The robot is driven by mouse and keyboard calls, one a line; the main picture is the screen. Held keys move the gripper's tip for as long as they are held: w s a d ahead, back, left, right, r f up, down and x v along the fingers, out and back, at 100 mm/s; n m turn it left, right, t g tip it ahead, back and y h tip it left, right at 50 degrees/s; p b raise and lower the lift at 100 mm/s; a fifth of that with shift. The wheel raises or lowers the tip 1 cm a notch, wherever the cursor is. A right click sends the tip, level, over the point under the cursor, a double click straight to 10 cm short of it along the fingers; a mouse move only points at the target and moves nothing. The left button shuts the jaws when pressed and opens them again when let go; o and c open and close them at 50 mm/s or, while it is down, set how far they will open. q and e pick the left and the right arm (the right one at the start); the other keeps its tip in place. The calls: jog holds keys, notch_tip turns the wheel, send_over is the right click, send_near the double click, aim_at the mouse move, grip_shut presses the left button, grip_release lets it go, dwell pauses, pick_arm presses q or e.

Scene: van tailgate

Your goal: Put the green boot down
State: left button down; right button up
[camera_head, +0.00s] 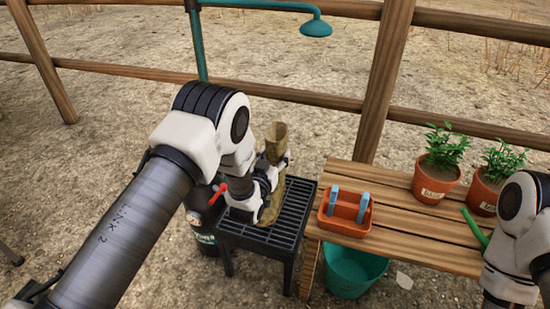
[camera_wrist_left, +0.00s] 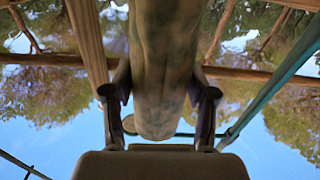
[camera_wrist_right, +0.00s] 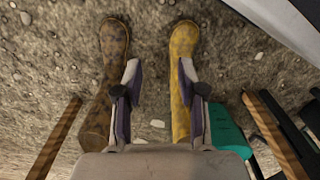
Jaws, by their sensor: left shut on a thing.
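The green boot (camera_head: 275,146), olive and mottled, stands upright with its open top up, over the black slatted stand (camera_head: 296,214). My left gripper (camera_head: 266,186) is shut on its shaft, with a finger on each side; the left wrist view shows the boot (camera_wrist_left: 165,60) between the fingers. The boot's lower end is partly hidden by the gripper, and I cannot tell whether it touches the slats. My right gripper (camera_wrist_right: 160,85) is open and empty in the right wrist view.
A brown patterned boot (camera_wrist_right: 113,60) and a yellow boot (camera_wrist_right: 184,55) lie below my right gripper. An orange caddy (camera_head: 345,212) and potted plants (camera_head: 437,178) stand on the wooden bench (camera_head: 395,225). A teal bucket (camera_head: 352,272) is underneath. A dark cylinder (camera_head: 200,225) stands left of the stand.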

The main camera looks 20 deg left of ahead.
pick_arm(q)
jog(key=shift+r, duration=0.15)
jog(key=shift+c, duration=1.7)
grip_release()
